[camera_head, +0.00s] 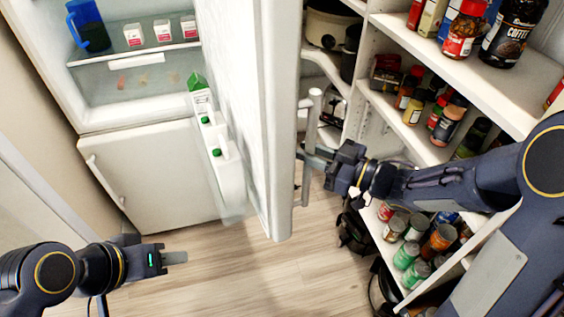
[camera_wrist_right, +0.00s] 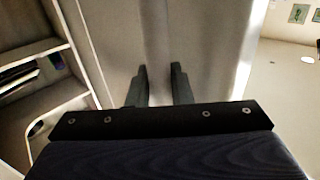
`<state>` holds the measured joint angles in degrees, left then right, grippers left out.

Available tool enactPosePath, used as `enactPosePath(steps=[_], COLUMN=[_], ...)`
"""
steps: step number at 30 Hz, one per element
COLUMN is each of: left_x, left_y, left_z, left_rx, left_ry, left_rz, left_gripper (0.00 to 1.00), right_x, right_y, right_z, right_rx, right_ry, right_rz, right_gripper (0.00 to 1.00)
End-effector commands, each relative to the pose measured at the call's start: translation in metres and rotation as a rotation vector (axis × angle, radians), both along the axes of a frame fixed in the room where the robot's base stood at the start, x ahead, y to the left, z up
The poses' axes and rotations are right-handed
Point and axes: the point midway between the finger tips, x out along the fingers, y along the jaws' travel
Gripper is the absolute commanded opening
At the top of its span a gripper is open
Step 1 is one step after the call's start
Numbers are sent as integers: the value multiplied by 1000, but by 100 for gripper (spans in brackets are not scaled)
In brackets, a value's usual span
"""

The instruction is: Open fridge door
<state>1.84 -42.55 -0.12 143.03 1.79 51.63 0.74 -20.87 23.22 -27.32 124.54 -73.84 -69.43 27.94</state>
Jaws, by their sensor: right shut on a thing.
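The upper fridge door (camera_head: 282,110) stands wide open in the head view, swung out to the right of the white fridge (camera_head: 150,165). Its grey bar handle (camera_head: 306,178) is on the outer face, toward the shelves. My right gripper (camera_head: 314,158) reaches in from the right and is shut on this handle. In the right wrist view its two fingers (camera_wrist_right: 160,85) point at the pale door panel (camera_wrist_right: 215,45). My left gripper (camera_head: 175,257) hangs over the floor at lower left, away from the fridge.
Inside the fridge are a blue pitcher (camera_head: 88,27) and small cartons (camera_head: 162,31). Bottles (camera_head: 221,150) stand in the door rack. Corner shelves (camera_head: 400,115) with jars and cans are close to my right arm. Wooden floor (camera_head: 230,280) is clear below the door.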

Motion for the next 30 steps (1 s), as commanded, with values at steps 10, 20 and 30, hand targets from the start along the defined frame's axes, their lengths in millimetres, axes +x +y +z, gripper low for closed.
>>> enactPosePath(steps=[10, 20, 30], left_x=[0, 0, 0], left_y=[0, 0, 0], left_z=[0, 0, 0], left_rx=[0, 0, 0], left_ry=[0, 0, 0], left_rz=[0, 0, 0], left_gripper=[36, 36, 36], right_x=[23, 27, 26], right_y=[-34, -39, -39], right_z=[0, 1, 1], right_rx=[2, 4, 4], right_ry=[-1, 0, 0], right_rz=[-2, 0, -1], right_gripper=[0, 0, 35])
